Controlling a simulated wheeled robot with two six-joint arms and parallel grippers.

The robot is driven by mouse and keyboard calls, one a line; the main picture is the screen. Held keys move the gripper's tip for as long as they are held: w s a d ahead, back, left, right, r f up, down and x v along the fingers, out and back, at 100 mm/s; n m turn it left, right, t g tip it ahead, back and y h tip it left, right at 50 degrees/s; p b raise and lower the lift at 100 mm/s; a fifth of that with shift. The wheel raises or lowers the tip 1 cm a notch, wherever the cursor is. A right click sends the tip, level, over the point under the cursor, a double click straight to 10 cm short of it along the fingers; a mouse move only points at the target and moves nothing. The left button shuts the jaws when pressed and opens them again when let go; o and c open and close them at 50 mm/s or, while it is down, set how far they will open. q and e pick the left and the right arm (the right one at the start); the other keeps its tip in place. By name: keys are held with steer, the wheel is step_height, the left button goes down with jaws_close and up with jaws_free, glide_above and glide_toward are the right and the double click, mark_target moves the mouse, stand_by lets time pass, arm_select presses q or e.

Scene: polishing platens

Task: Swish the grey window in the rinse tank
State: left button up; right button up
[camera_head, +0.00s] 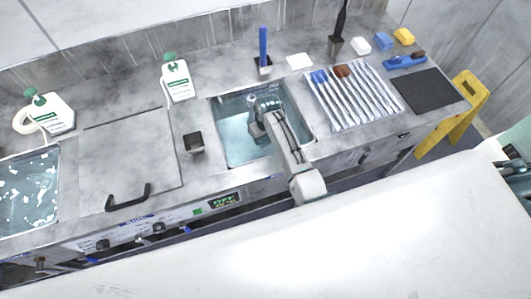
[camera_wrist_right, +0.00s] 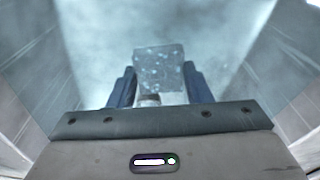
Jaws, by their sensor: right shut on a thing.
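The rinse tank (camera_head: 228,133) is a square steel basin of pale blue water set in the counter. My right arm reaches into it from the front, and my right gripper (camera_head: 254,103) is inside the tank outline. In the right wrist view my right gripper (camera_wrist_right: 158,92) is shut on the grey window (camera_wrist_right: 158,68), a small translucent speckled block between the two dark fingers. Cloudy water and the tank walls surround it there. In the head view the window is too small and covered to make out clearly. My left gripper does not show.
Right of the tank lies a rack of several long white strips (camera_head: 352,95). A small black cup (camera_head: 194,142) stands left of the tank, and a pump bottle (camera_head: 177,80) behind it. A lidded section (camera_head: 130,150) and another water basin (camera_head: 28,190) are further left.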

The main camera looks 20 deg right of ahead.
steer(key=shift+r+p, duration=0.6)
steer(key=shift+r, duration=0.2)
steer(key=shift+f+b, duration=0.7)
steer(key=shift+f, duration=0.55)
steer(key=shift+r, duration=0.1)
steer(key=shift+r+p, duration=0.95)
steer(key=shift+r, duration=0.75)
step_height(320, 180, up, 9)
steer(key=shift+f, duration=0.15)
